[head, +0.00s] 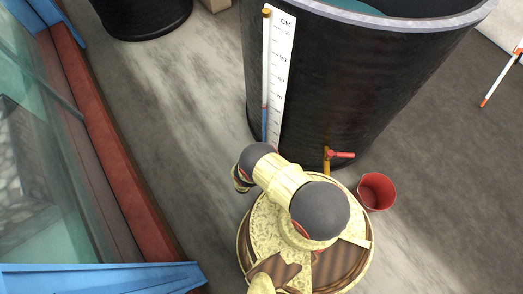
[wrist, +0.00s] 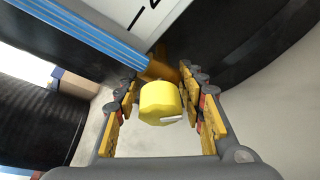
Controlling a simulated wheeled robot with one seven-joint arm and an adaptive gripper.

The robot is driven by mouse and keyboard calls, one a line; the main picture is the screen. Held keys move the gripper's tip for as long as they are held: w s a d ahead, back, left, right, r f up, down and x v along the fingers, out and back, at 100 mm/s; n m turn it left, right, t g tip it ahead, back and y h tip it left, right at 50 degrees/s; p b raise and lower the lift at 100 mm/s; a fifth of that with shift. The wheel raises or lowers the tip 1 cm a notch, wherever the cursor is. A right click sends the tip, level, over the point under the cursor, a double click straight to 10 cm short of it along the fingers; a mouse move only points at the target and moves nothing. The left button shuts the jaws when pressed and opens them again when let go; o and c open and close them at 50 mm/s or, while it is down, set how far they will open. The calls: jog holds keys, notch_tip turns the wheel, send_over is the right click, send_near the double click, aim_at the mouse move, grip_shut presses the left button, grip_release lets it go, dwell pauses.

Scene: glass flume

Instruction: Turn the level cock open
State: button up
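The level cock shows in the wrist view as a yellow round knob (wrist: 158,101) with a white mark on its lower face, on a brass fitting (wrist: 163,67) near the foot of the scale. My gripper (wrist: 162,104) is open, with its yellow-padded fingers on either side of the knob. A small gap shows at the left; at the right the finger is very close, and I cannot tell if it touches. In the head view my arm hides the cock, below the level tube (head: 265,75) and the white CM scale (head: 279,75) on the black tank (head: 345,85).
A brass tap with a red handle (head: 342,155) sticks out of the tank to the right, with a red bucket (head: 376,192) near it. Another black tank (head: 143,15) stands at the back left. A red-brown ledge (head: 115,160) and glass flume run along the left. Grey floor lies between.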

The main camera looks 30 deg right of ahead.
grip_shut()
dwell(0.4)
jog(key=shift+s+f+n+g, duration=0.15)
jog(key=shift+n+g, duration=0.35)
jog(key=shift+n, duration=0.3)
jog(key=shift+s+f+n+g, duration=0.1)
jog(key=shift+n+g, duration=0.4)
jog(key=shift+n, duration=0.3)
jog(key=shift+o, duration=1)
grip_release()
jog(key=shift+o, duration=0.2)
